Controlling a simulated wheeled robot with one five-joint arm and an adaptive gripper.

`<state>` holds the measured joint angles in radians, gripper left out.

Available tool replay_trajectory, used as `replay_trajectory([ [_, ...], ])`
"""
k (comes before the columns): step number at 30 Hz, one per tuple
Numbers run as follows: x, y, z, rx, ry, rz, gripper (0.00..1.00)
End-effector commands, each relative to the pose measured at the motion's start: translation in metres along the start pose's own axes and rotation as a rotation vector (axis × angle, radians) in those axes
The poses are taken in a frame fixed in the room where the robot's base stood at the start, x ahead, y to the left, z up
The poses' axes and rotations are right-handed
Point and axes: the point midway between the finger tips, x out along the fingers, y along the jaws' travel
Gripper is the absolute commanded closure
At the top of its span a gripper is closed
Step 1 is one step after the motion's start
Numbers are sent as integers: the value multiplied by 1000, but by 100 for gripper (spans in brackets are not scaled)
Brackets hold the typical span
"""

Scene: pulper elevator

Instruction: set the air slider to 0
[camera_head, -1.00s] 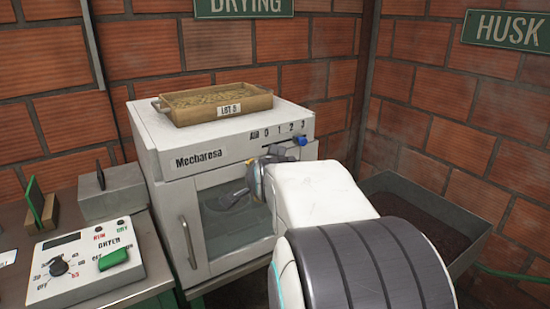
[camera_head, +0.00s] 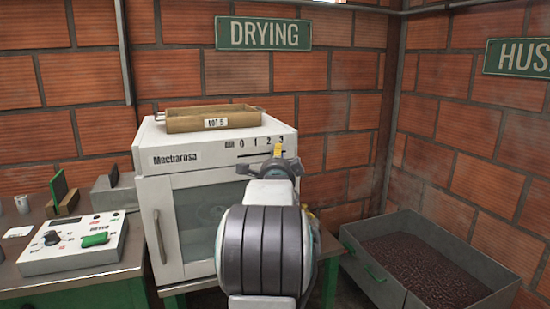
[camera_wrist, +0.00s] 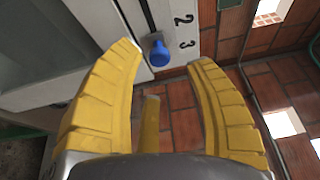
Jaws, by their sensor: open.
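The air slider's blue knob (camera_wrist: 159,53) shows in the wrist view, beside the 3 end of its scale. The knob stands in a dark slot on the white Mecharosa dryer (camera_head: 200,150). In the head view the scale with 0, 1, 2, 3 (camera_head: 255,143) runs along the upper front, and my gripper (camera_head: 278,158) covers the knob. In the wrist view my gripper's yellow fingers (camera_wrist: 167,58) are open and spread, with the knob between their tips in the picture. I cannot tell whether they reach around it. No contact shows.
A tray marked LOT 5 (camera_head: 190,122) sits on top of the dryer. A control box (camera_head: 72,243) with a dial and green switch stands on the left table. A husk bin (camera_head: 430,275) stands at the right. Brick walls close off the back.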

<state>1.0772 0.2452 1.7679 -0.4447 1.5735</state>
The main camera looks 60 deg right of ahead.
Motion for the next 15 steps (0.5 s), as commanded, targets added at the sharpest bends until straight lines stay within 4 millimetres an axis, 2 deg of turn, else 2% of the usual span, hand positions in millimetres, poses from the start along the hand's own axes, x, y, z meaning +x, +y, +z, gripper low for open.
replay_trajectory([
  [6,28,0,1,-2,-1,3,51],
  [15,48,0,1,-3,-1,3,51],
])
